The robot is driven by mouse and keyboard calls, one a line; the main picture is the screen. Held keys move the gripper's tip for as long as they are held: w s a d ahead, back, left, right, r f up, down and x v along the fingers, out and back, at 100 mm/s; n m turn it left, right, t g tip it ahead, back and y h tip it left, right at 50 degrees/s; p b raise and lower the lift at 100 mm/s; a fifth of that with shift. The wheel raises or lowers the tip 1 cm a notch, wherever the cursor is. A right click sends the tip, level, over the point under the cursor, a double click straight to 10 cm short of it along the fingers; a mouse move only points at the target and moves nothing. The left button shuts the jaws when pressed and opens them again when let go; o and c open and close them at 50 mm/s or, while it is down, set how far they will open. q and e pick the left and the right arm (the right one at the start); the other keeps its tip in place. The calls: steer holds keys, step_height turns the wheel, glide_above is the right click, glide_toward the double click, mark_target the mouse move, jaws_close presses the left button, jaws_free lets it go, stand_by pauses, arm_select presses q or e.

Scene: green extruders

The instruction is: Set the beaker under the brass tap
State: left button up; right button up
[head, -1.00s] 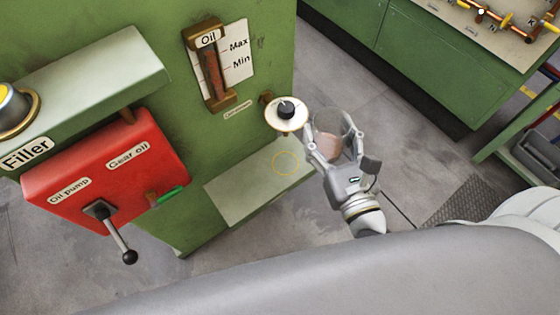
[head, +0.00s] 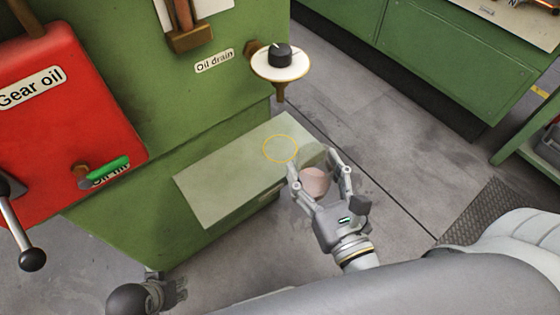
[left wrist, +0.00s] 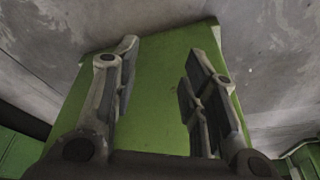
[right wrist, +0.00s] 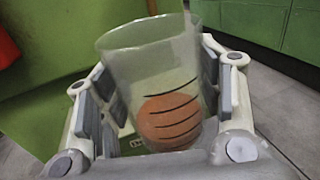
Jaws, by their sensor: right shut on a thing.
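The clear beaker (head: 314,181), with black graduation lines and an orange round patch, is upright or nearly so in my right gripper (head: 317,163). In the right wrist view the beaker (right wrist: 150,70) stands between the two fingers. The brass tap (head: 279,90) has a white disc and black knob and sticks out of the green machine above a pale green ledge (head: 220,185). A thin yellow ring (head: 280,136) marks the ledge below the tap. The beaker is just right of the ring, near the ledge's end. My left gripper (left wrist: 163,60) is open and empty, low at the machine.
A red panel (head: 60,100) with a black-knobbed lever (head: 32,260) and green handle (head: 108,170) is at left. An oil gauge (head: 190,38) is above the ledge. Green cabinets (head: 440,60) stand at the back right, with clear floor between.

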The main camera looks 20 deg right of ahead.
mark_target(317, 200)
steer(key=f+b, duration=0.2)
steer(key=f, duration=0.1)
steer(key=f+b, duration=0.1)
steer(key=shift+s+a+f, duration=0.2)
steer(key=shift+s+f, duration=0.05)
steer(key=shift+f, duration=0.1)
steer(key=shift+w+p, duration=0.3)
steer(key=shift+w, duration=0.05)
steer(key=shift+w+r+p, duration=0.15)
steer(key=shift+w+p, duration=0.35)
steer(key=shift+w, duration=0.05)
steer(key=shift+w+r+p, duration=0.15)
steer(key=shift+w+p, duration=0.3)
steer(key=shift+w, duration=0.1)
arm_select(q)
steer(key=s+f+g+p, duration=0.1)
steer(key=s+f+p, duration=0.2)
steer(key=f, duration=0.7)
steer(key=s+f+p, duration=0.3)
steer(key=f, duration=0.6)
arm_select(e)
steer(key=w, duration=1.5)
steer(key=shift+a+f, duration=0.35)
step_height(317, 200, down, 3)
steer(key=b, duration=0.3)
steer(key=shift+f, duration=0.2)
arm_select(q)
steer(key=w+r, duration=0.5)
steer(key=r, duration=0.3)
